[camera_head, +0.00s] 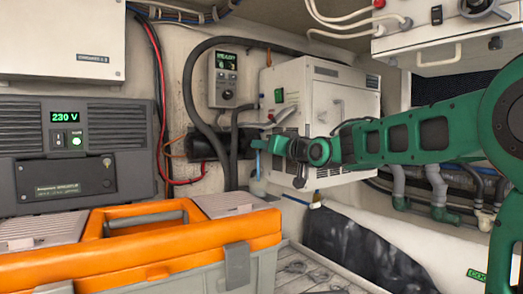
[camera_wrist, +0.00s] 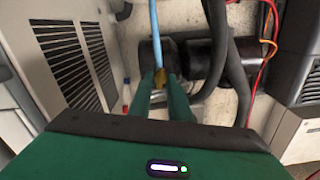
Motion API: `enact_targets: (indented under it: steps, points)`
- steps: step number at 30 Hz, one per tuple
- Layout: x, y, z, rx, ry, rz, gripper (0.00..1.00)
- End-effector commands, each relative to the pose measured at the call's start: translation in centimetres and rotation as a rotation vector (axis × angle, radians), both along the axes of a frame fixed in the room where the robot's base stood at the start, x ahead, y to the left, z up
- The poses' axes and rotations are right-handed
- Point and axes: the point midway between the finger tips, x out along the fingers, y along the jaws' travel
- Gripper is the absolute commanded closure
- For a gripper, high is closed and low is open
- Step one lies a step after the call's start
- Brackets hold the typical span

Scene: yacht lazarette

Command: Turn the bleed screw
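A small brass-coloured piece (camera_wrist: 159,78), which looks like the bleed screw, shows in the wrist view between my fingertips. A light blue hose (camera_wrist: 155,35) runs up from beside it. It sits in front of a black cylindrical unit (camera_wrist: 200,62), which also shows in the head view (camera_head: 203,147). My gripper (camera_wrist: 161,82) has its two green fingers on either side of the brass piece with a narrow gap; I cannot tell whether they touch it. In the head view my gripper (camera_head: 263,145) reaches left beside the black unit, and the brass piece cannot be made out.
A white louvred cabinet (camera_head: 308,98) stands close beside my gripper. Thick black hoses (camera_head: 190,85) and red wires (camera_head: 160,85) run near the black unit. An orange-and-grey toolbox (camera_head: 185,235) fills the lower left. A grey inverter showing 230 V (camera_head: 60,170) is at left.

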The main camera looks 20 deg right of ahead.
Motion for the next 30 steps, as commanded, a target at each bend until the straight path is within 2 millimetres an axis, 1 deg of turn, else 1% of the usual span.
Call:
enact_targets:
  steps: [1,2,8,15,19,29,30]
  points:
    - [0.0,-0.03,-0.01,0.0,0.0,-0.001,0.96]
    - [0.0,-0.03,-0.01,0.0,0.0,-0.001,1.0]
    - [0.0,-0.06,-0.01,-0.017,-0.005,-0.001,1.0]
    - [-0.03,-0.02,-0.01,-0.172,-0.056,-0.002,1.0]
    - [-0.03,0.0,-0.02,-0.228,-0.074,-0.002,1.0]
    - [-0.03,-0.02,-0.03,-0.24,-0.077,-0.002,1.0]
    - [-0.03,-0.02,-0.03,-0.24,-0.077,-0.002,0.74]
